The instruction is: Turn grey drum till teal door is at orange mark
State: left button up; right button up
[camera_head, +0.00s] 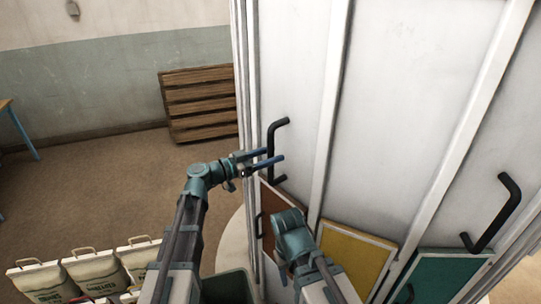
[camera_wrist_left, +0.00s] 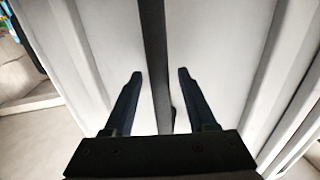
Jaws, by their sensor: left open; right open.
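The grey drum (camera_head: 395,90) fills the right of the head view, with upright ribs and black handles. The teal door (camera_head: 440,275) is low on it at the right. My left gripper (camera_head: 268,157) is open, with its fingers around the left black handle (camera_head: 277,130). In the left wrist view, the handle bar (camera_wrist_left: 156,60) runs between the two open fingers (camera_wrist_left: 160,85), with a gap on both sides. My right gripper (camera_head: 292,236) is low in front of the drum near the doors; its fingers are hidden. I cannot see an orange mark.
A yellow door (camera_head: 350,262) and a brown door (camera_head: 268,212) are left of the teal one. Another black handle (camera_head: 497,215) is at the right. Sacks (camera_head: 92,268) stand at the lower left. A wooden slatted pallet (camera_head: 200,103) leans on the wall. The floor between is clear.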

pick_arm(q)
grip_shut()
dwell(1.4)
